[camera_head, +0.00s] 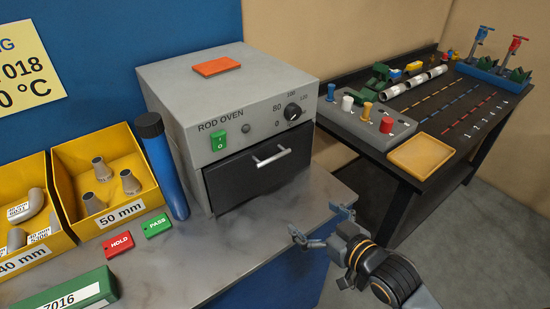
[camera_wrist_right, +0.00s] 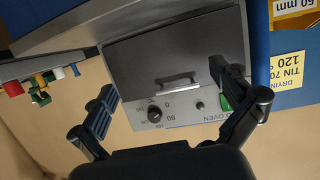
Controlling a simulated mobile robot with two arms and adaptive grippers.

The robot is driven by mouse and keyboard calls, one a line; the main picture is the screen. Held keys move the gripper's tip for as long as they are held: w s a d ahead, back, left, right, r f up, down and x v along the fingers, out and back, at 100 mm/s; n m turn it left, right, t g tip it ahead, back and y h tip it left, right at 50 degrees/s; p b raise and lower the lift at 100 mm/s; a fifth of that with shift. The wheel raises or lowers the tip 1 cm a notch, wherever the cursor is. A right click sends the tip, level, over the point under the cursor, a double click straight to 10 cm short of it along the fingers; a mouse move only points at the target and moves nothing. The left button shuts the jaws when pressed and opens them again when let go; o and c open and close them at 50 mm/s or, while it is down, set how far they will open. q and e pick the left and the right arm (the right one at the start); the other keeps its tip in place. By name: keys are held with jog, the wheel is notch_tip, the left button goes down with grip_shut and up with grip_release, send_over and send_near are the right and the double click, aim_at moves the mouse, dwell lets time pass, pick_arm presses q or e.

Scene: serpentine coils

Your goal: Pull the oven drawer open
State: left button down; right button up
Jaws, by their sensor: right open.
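The grey rod oven (camera_head: 210,95) stands on the bench. Its black drawer (camera_head: 235,184) is shut, with a silver bar handle (camera_head: 271,157) across its upper front. My right gripper (camera_head: 315,226) is open and empty, in front of the oven and to its lower right, apart from the handle. In the right wrist view the picture is turned over; the drawer (camera_wrist_right: 172,62) and the handle (camera_wrist_right: 178,79) lie ahead between the open fingers (camera_wrist_right: 165,98). My left gripper is not in view.
A blue tube with a black cap (camera_head: 163,170) stands left of the oven. Yellow bins (camera_head: 112,216), a red tag (camera_head: 119,244) and a green tag (camera_head: 157,225) lie further left. A black table (camera_head: 430,170) with a grey peg block stands at right. The benchtop before the drawer is clear.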

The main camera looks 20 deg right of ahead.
aim_at(275, 158)
notch_tip(275, 158, up, 7)
jog(key=w+t+y, duration=0.2)
jog(key=t, duration=0.1)
jog(key=shift+n, duration=0.4)
jog(key=p+x, duration=0.1)
jog(key=x, duration=0.3)
jog(key=p+x, duration=0.1)
jog(key=x, duration=0.4)
jog(key=p+x, duration=0.1)
jog(key=x, duration=0.3)
jog(key=shift+w+a, duration=0.15)
jog(key=shift+a, duration=0.2)
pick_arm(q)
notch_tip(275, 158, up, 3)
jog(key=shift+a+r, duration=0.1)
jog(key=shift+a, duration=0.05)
pick_arm(e)
jog(key=c, duration=1.3)
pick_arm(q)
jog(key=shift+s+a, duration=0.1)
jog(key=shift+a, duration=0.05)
pick_arm(e)
jog(key=shift+c, duration=0.2)
